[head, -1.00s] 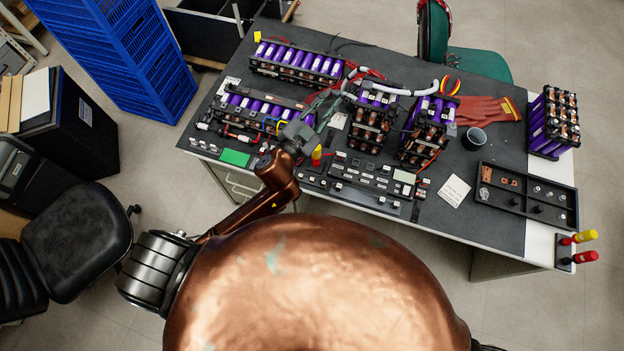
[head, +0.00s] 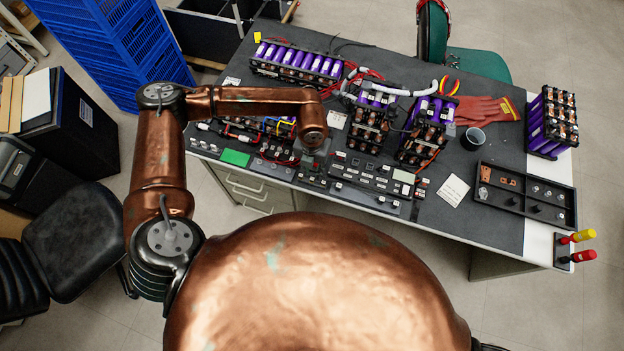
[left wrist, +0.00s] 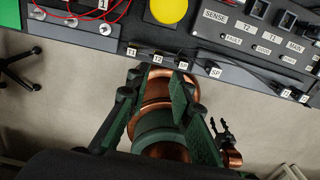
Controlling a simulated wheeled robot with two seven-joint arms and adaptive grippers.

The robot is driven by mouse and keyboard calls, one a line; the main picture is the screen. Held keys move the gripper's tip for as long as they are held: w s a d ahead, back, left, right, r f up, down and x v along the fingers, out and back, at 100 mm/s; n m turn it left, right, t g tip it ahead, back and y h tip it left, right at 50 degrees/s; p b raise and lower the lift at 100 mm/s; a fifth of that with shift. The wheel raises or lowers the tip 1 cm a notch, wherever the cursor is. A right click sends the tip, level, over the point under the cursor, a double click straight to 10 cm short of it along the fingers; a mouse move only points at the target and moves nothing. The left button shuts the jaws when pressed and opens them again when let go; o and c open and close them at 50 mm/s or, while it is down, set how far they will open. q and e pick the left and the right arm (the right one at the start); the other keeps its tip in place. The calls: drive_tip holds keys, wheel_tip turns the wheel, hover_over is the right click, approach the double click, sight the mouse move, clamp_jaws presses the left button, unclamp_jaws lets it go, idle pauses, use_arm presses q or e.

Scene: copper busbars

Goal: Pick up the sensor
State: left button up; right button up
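Small labelled parts on dark cables lie along the table's front edge in the left wrist view, marked T2 (left wrist: 157,58) and SP (left wrist: 213,71) among others. I cannot tell which is the sensor. My left gripper (left wrist: 158,86) has its two green fingers apart with nothing held between them. It hangs by the front edge, close to the labelled parts. In the head view the left gripper (head: 312,162) is largely hidden under my copper wrist. A small dark pronged shape (left wrist: 226,132) low in the left wrist view looks like my right gripper; its fingers are too small to judge.
A grey panel (left wrist: 262,32) with SENSE and MAIN labels and a yellow button (left wrist: 168,10) sit behind the labelled parts. Battery modules (head: 297,62) stand farther back. A black tray (head: 526,197) and a white card (head: 454,190) lie to the right.

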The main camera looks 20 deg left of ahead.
sight(312, 178)
use_arm(q)
drive_tip(key=shift+a+f, duration=0.25)
drive_tip(key=shift+f, duration=0.15)
drive_tip(key=f, duration=0.7)
drive_tip(key=shift+w, duration=0.25)
drive_tip(key=c, duration=0.5)
drive_tip(key=shift+c, duration=0.2)
drive_tip(key=shift+r, duration=0.1)
drive_tip(key=shift+r, duration=0.55)
drive_tip(key=s+d+r, duration=0.2)
drive_tip(key=s+r, duration=0.4)
drive_tip(key=s+d+r, duration=0.2)
drive_tip(key=s+r, duration=0.3)
drive_tip(key=s, duration=0.2)
drive_tip(key=shift+s+d+r, duration=0.2)
drive_tip(key=shift+d+r, duration=0.05)
drive_tip(key=shift+r, duration=0.15)
